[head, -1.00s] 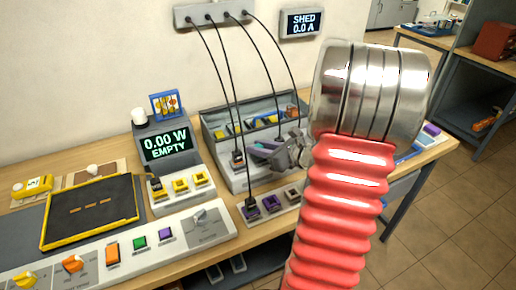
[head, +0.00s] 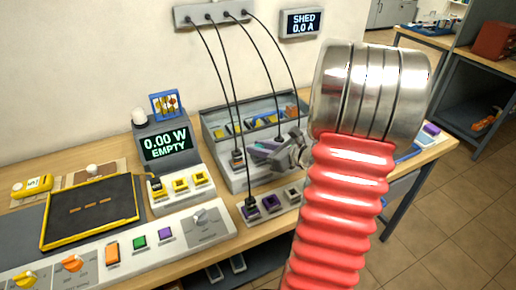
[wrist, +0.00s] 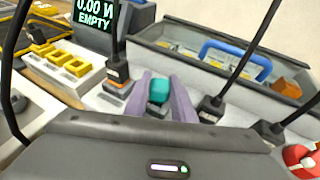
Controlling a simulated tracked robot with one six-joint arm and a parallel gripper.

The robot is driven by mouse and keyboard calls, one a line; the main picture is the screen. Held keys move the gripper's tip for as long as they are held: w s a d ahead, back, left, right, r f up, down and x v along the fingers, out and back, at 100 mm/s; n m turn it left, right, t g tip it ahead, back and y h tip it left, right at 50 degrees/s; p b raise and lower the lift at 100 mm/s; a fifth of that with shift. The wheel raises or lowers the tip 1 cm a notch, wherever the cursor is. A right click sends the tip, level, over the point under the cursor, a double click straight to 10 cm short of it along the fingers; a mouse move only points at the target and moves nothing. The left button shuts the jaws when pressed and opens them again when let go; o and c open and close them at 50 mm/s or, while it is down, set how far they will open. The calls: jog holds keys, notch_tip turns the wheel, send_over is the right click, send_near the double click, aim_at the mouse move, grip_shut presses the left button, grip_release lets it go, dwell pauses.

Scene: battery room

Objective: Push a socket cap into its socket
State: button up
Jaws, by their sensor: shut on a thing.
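My gripper (wrist: 160,97) has two pale purple fingers, shut on a teal cap (wrist: 158,89) in the wrist view. A dark block shows just below the cap between the fingers, and I cannot tell whether the cap touches a socket. A black plug with an orange part (wrist: 118,72) stands just left of the fingers. Another black plug (wrist: 211,108) stands to their right.
Black cables hang from a wall strip (head: 213,15) close around my gripper. A grey bin (head: 213,120) with a blue handle stands behind. Yellow sockets (head: 181,185) and a display reading 0.00 W EMPTY (head: 166,144) are to the left. A front row holds purple sockets (head: 270,204).

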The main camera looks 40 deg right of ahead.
jog(key=shift+f, duration=0.45)
jog(key=o, duration=0.7)
jog(key=shift+o, duration=0.2)
jog(key=shift+s, duration=0.15)
jog(key=v, duration=1.1)
dwell(0.6)
dwell(0.7)
